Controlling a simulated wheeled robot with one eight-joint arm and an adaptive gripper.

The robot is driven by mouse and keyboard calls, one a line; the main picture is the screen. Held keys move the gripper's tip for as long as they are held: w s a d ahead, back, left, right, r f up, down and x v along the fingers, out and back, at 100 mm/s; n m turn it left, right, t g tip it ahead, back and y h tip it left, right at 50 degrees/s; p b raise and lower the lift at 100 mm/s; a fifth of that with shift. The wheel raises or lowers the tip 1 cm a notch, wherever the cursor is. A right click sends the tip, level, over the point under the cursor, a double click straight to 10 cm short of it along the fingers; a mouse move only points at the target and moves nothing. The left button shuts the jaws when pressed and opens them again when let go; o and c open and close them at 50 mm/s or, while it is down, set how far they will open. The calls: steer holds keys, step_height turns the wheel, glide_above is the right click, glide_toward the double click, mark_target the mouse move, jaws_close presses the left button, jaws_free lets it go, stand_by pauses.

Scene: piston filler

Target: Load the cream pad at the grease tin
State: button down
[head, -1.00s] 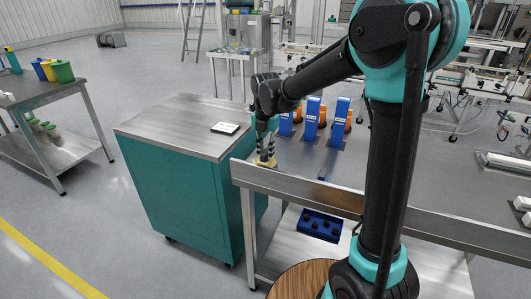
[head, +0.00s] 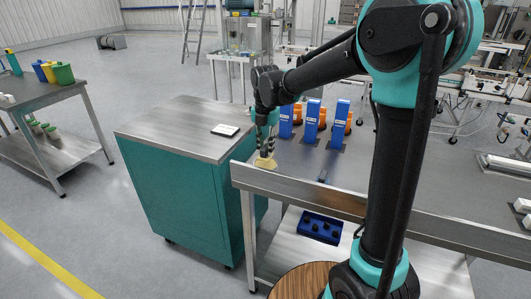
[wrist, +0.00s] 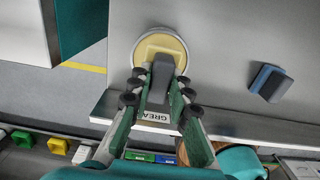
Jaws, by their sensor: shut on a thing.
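My gripper (wrist: 157,95) is shut on the dark grey handle of the cream pad (wrist: 150,52).
A blue pad with a dark handle (wrist: 268,82) lies to the right on the table; behind stand several blue holders (head: 312,121). A raised steel edge (head: 300,190) runs along the table's front. A teal cabinet (head: 185,185) stands close on the left. A blue tray (head: 320,227) is below.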

mark_target(265, 146)
steer(key=shift+r, duration=2.05)
